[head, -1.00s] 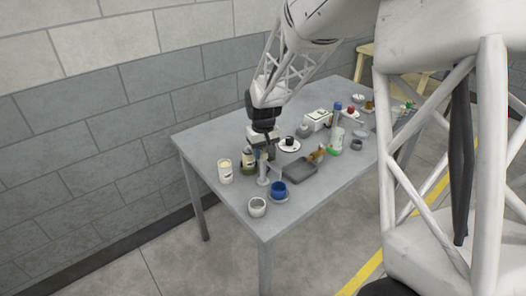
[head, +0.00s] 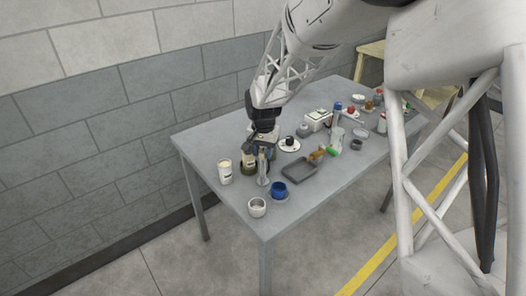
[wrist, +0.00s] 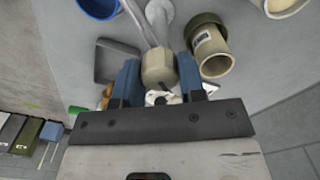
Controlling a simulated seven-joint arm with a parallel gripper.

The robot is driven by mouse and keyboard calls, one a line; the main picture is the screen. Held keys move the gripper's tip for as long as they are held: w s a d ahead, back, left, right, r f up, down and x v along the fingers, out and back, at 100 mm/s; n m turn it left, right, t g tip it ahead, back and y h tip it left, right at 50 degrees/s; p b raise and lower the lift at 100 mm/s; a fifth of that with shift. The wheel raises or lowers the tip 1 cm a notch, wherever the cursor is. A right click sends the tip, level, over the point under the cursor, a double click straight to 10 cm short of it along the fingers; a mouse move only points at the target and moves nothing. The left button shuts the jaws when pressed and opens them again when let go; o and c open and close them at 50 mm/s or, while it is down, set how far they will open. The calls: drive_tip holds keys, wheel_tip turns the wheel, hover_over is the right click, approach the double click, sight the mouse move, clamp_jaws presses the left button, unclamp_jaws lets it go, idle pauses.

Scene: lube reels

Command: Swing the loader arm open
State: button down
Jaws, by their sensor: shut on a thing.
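My gripper (wrist: 158,82) has its two blue fingers on either side of a beige faceted knob (wrist: 158,66) in the wrist view, shut on it. A grey bar (wrist: 138,22) runs from the knob toward the top of that view and looks like the loader arm. A pale upright post (wrist: 160,14) stands beside the bar. In the head view my gripper (head: 263,143) is low over the near left part of the table, just behind the post (head: 263,172). The knob and most of the bar are hidden there by the gripper.
A blue cup (head: 279,189), a white cup (head: 257,207) and a cream canister (head: 225,172) stand near the table's front left. A dark-rimmed cream container (wrist: 212,50) is close right of my fingers in the wrist view. A grey tray (head: 300,170) lies to the right.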

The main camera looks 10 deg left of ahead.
sight(263, 151)
drive_tip(key=m, duration=0.5)
drive_tip(key=shift+m, duration=2.4)
drive_tip(key=c, duration=0.7)
unclamp_jaws()
drive_tip(key=shift+r, duration=3.95)
